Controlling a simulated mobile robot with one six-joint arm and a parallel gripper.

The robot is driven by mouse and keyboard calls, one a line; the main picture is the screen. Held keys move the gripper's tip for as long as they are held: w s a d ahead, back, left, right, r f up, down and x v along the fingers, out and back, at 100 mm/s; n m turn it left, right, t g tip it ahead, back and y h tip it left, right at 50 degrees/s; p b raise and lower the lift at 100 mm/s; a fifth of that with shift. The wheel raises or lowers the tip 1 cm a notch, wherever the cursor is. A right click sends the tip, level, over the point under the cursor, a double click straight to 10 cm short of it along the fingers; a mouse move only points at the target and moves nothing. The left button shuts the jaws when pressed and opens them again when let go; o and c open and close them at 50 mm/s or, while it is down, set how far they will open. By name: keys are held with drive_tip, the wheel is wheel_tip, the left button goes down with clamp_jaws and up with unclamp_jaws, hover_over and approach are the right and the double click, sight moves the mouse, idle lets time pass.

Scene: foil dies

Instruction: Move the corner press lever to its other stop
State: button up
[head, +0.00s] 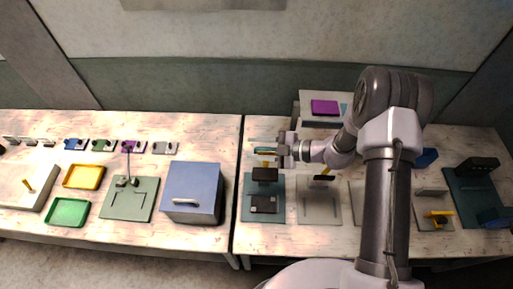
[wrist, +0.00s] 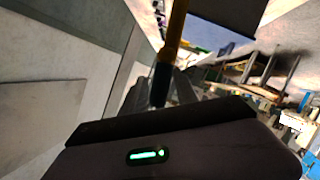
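A press with a black block (head: 265,174) and a dark base plate (head: 277,212) stands at the left front of the right table. A short yellow lever (head: 265,151) shows at its back. I cannot tell from the label-free view whether this is the corner press. My gripper (head: 282,150) is at this lever, pointing left. In the wrist view a yellow bar (wrist: 177,30) with a dark end (wrist: 160,84) runs down between my grey fingers (wrist: 163,95). Whether the fingers touch it is too dark to see.
A grey plate (head: 320,212) with a black-tipped yellow part stands right of the press. A blue box (head: 193,190) stands on the left table. A purple block (head: 325,107) sits on a raised stand behind. My arm covers part of the right table.

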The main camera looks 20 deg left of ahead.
drive_tip(key=b+v, duration=0.1)
drive_tip(key=v, duration=1.6)
drive_tip(key=shift+d+b, duration=0.15)
drive_tip(key=shift+b, duration=0.15)
